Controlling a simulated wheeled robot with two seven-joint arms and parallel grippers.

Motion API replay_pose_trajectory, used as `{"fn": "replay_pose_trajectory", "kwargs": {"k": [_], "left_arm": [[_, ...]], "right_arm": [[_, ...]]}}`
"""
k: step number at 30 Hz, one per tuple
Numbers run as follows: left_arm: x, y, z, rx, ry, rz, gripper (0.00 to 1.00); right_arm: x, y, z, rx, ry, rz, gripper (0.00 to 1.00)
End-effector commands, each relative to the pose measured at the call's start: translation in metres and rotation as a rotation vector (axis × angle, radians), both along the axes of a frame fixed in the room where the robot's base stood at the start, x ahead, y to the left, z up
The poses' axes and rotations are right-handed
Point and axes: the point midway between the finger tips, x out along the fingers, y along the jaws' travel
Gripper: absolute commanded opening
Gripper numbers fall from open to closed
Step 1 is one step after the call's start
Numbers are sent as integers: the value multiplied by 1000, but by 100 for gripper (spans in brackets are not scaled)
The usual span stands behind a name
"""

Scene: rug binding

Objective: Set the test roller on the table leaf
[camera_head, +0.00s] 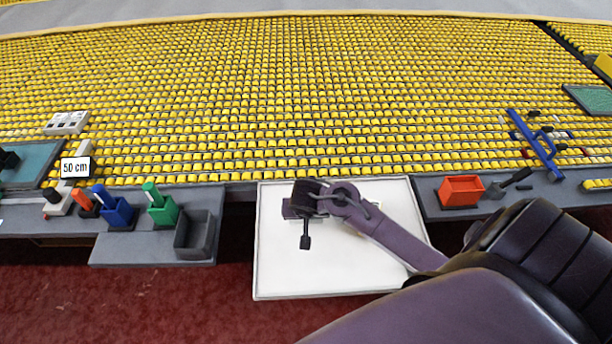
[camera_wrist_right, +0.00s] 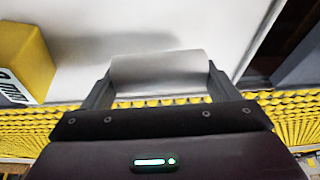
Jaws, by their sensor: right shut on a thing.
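The test roller, a grey cylinder (camera_wrist_right: 158,72), lies crosswise between the fingers of my right gripper in the right wrist view. The right gripper (camera_head: 303,207) is shut on it. In the head view that gripper is over the white table leaf (camera_head: 290,275), near its back left part. The leaf also fills the top of the wrist view (camera_wrist_right: 230,25), with a soft shadow beside the roller. I cannot tell whether the roller touches the leaf. In the head view the gripper hides most of the roller. My left gripper is not in view.
A yellow block (camera_wrist_right: 22,55) with a printed label stands near the roller. Left of the leaf are a grey tray (camera_head: 194,236), a green holder (camera_head: 163,212) and a blue holder (camera_head: 115,211). A red-orange bin (camera_head: 461,190) is on the right. The leaf's front is clear.

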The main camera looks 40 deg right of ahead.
Motion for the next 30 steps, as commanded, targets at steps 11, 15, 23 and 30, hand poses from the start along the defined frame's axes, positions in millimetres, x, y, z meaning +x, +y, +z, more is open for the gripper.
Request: {"fn": "replay_pose_trajectory", "kwargs": {"k": [11, 15, 23, 30], "left_arm": [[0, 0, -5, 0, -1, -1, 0], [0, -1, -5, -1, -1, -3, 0], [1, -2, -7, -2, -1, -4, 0], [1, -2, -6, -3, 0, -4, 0]], "right_arm": [[0, -1, -40, -2, -1, 0, 57], [0, 0, -40, 0, -2, -1, 57], [0, 0, -44, -1, -1, 0, 83], [0, 0, -44, -1, -1, 0, 100]]}}
